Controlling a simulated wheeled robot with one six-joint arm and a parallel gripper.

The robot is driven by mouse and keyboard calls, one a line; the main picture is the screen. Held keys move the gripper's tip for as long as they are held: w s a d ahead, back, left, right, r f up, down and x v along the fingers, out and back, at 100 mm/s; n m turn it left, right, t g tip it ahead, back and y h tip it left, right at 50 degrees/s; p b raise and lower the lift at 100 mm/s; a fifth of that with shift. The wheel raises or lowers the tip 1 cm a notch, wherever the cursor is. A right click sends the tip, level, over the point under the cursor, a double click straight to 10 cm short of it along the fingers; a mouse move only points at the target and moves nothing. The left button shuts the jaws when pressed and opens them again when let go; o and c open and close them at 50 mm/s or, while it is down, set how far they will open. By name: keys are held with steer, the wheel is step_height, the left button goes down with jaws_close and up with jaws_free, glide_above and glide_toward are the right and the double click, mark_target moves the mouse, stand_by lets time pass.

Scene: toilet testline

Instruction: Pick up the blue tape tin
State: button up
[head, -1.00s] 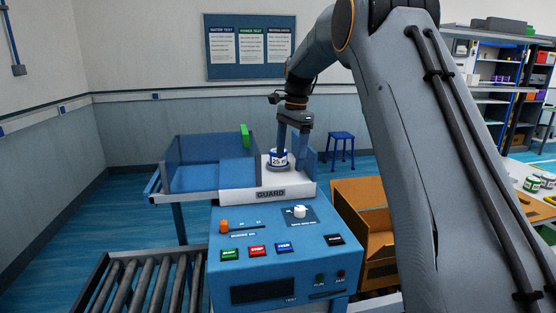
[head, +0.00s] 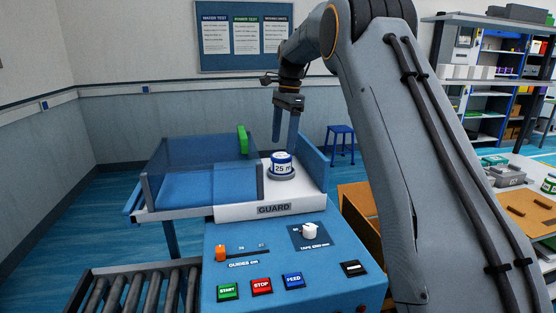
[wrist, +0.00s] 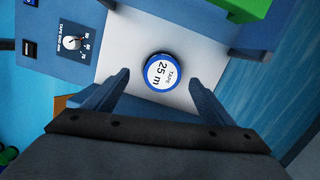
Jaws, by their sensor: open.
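The blue tape tin (head: 281,163) has a blue rim and a white label reading 25 m. It stands on a dark round seat on the white deck behind the GUARD label. In the wrist view the tin (wrist: 161,72) is seen from above, its label reading TAPE 25 m. My gripper (head: 284,136) is open and empty, above the tin in the head view. In the wrist view its two fingers (wrist: 158,82) are wide apart, one to each side of the tin and touching nothing.
A clear guard box (head: 205,170) with a green block (head: 242,139) stands left of the tin. A blue wall (head: 313,163) stands close on the right. The blue control panel (head: 285,265) with knobs and buttons is in front. A roller conveyor (head: 135,293) lies front left.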

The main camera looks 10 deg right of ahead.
mark_target(282, 155)
steer(key=shift+w+f, duration=0.1)
steer(key=shift+w, duration=0.2)
steer(key=shift+w+f, duration=0.1)
steer(key=shift+f, duration=0.2)
steer(key=shift+s+a+f+p, duration=0.1)
steer(key=shift+f+p, duration=0.8)
steer(key=shift+f, duration=0.85)
steer(key=shift+s+a+f+p, duration=0.1)
steer(key=shift+f+p, duration=0.8)
steer(key=shift+f, duration=0.85)
steer(key=shift+c, duration=0.4)
steer(key=shift+r, duration=0.1)
steer(key=c, duration=1.3)
